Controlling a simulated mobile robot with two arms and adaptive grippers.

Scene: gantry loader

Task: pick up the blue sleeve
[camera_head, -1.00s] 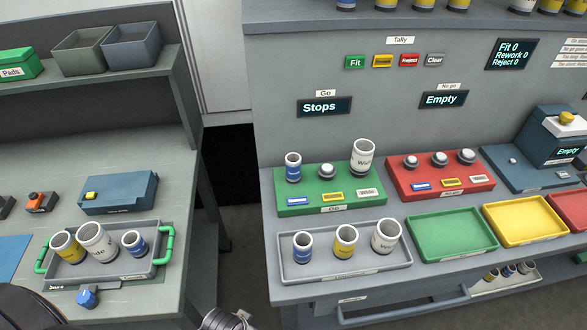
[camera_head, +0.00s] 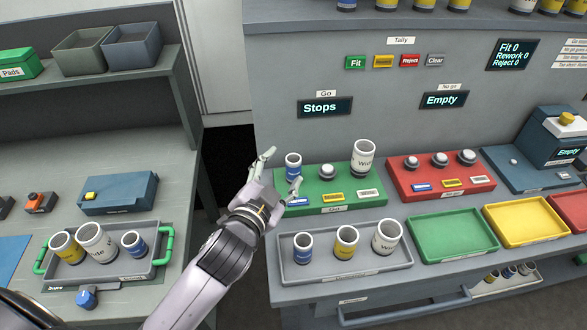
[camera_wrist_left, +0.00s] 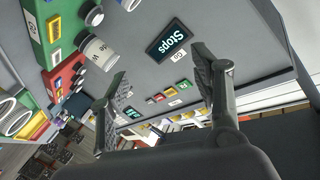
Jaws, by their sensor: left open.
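A blue sleeve (camera_head: 293,167) with a white rim stands upright on the left end of the green Go block (camera_head: 325,203). My left gripper (camera_head: 281,170) is open, with nothing held. In the head view its fingers show to the left and lower right of this sleeve; I cannot tell whether they touch it. In the left wrist view the space between the fingers (camera_wrist_left: 163,88) is empty, and a pale rim at the top edge may be this sleeve. My right gripper is out of view.
A grey knob (camera_head: 327,171) and a taller white sleeve (camera_head: 362,158) share the green block. The red block (camera_head: 440,180) stands to its right. Green (camera_head: 451,258) and yellow (camera_head: 525,242) trays in front are empty. A gap separates the left bench from this station.

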